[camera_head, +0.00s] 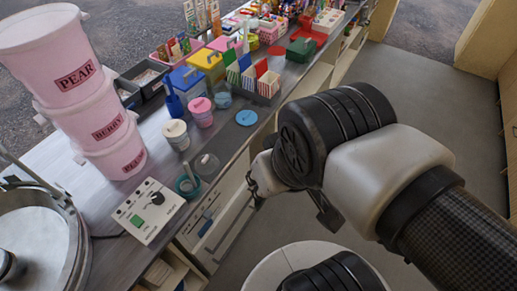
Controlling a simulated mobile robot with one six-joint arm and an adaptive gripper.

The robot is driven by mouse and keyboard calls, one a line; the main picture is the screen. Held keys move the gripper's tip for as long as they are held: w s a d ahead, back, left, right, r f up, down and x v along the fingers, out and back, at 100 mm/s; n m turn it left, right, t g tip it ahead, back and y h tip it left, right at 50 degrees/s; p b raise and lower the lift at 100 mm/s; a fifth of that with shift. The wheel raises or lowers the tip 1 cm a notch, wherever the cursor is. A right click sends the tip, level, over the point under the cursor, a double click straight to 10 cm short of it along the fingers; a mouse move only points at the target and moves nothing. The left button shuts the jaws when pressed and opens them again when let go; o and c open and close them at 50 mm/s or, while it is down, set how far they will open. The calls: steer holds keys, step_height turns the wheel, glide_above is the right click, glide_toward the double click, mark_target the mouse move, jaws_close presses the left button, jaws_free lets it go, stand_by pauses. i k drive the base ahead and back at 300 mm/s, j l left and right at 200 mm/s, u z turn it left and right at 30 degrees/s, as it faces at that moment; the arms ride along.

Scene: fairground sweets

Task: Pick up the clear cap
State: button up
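A small round clear cap (207,163) appears to lie on the grey counter near its front edge. It is see-through and small, so its exact shape is hard to tell. My gripper (296,214) is to the right of the cap, out past the counter's front edge. Its two dark fingers are spread apart with nothing visible between them. The gripper does not touch the cap.
A teal round container (188,186) stands just in front of the cap, and a white-lidded tub (176,135) behind it. A pink tub (201,112) and blue disc (246,118) are farther back. A white control box (145,211), stacked pink buckets (105,130) and a metal bowl (75,215) are left.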

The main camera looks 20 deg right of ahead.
mark_target(208, 164)
steer(key=i+l+u, duration=0.4)
steer(key=l, duration=0.25)
steer(key=i+l+u, duration=0.2)
steer(key=l, duration=0.2)
steer(key=k, duration=0.1)
